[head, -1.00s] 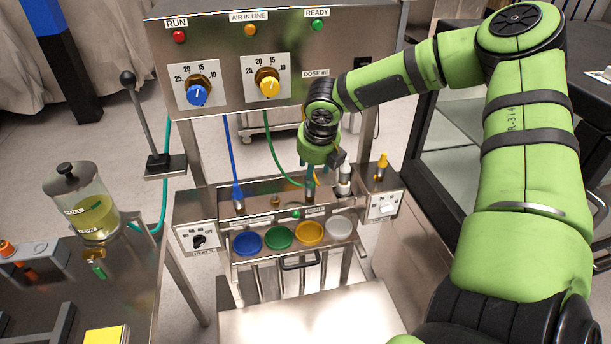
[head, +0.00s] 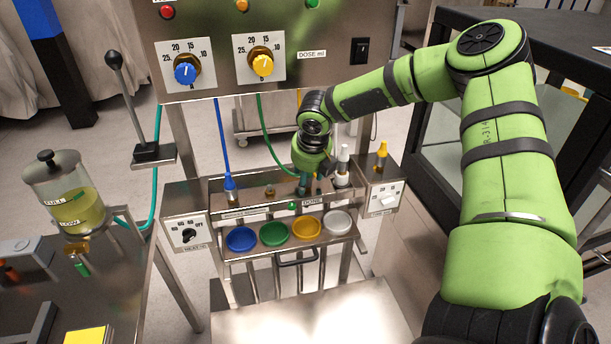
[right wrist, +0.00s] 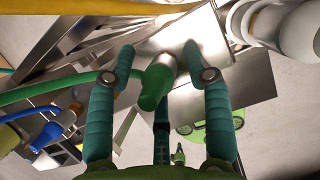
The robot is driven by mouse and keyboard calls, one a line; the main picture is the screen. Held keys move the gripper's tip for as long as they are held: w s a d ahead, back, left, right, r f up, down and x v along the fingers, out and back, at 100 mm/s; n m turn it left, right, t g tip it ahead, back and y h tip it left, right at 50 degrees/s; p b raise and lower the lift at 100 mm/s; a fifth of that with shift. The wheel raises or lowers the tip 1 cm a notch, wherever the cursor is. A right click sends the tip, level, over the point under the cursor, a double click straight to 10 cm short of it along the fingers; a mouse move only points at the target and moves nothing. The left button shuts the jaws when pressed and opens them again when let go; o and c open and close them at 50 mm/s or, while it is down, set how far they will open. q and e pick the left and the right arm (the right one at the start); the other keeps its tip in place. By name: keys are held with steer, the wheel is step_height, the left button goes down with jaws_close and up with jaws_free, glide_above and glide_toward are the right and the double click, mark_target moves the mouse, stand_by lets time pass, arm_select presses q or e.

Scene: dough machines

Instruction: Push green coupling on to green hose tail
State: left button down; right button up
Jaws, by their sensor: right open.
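My right gripper (head: 305,188) points down over the rear ledge of the small steel station. In the right wrist view its teal fingers (right wrist: 160,85) are spread open, with the green coupling (right wrist: 152,88) between them. I cannot tell whether any finger touches it. A green hose (right wrist: 60,92) lies left of the coupling there; the head view also shows the green hose (head: 266,135) curving down to the gripper. The gripper hides the coupling's lower end and the green hose tail in the head view, so their fit cannot be told. My left gripper is out of view.
A blue coupling (head: 231,184) with its hose stands left on the ledge, a brass fitting (head: 270,191) beside it. A white coupling (head: 343,168) stands close right of my gripper, a yellow one (head: 381,156) farther right. Coloured cups, including a green cup (head: 274,234), sit in front.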

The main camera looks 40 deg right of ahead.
steer(key=shift+p, duration=0.65)
stand_by(0.6)
steer(key=c, duration=0.9)
jaws_close()
steer(key=shift+o, duration=1.9)
jaws_free()
steer(key=shift+r, duration=0.1)
jaws_close()
